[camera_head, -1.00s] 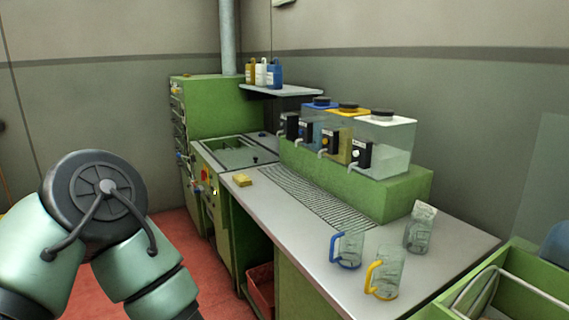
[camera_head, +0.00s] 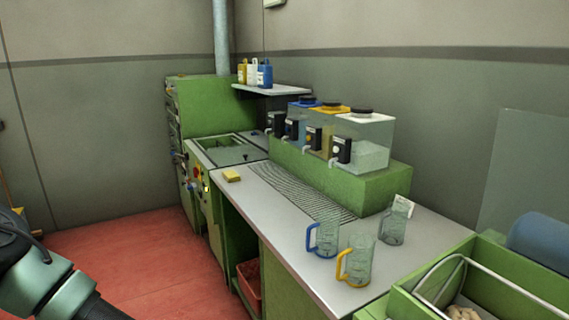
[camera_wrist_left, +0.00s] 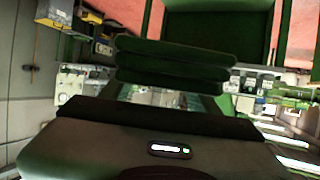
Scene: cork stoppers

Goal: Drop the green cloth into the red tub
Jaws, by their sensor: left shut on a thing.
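In the left wrist view, a dark green folded thing (camera_wrist_left: 172,64), which looks like the green cloth, lies in several stacked folds just beyond my left gripper (camera_wrist_left: 165,105). The gripper is shut on it; the exact contact is dark and hard to make out. In the head view only part of my left arm shows at the lower left; its gripper and the cloth are out of that picture. A red tub (camera_head: 249,284) stands low in the open space under the counter, partly hidden by the counter's front. My right gripper is in neither view.
The grey counter (camera_head: 290,235) carries a yellow sponge (camera_head: 232,175), a blue-handled jug (camera_head: 324,238), a yellow-handled jug (camera_head: 358,262) and another clear jug (camera_head: 394,222). Dispensers stand behind. A green bin (camera_head: 415,290) is at the lower right. Red floor (camera_head: 130,250) is clear at left.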

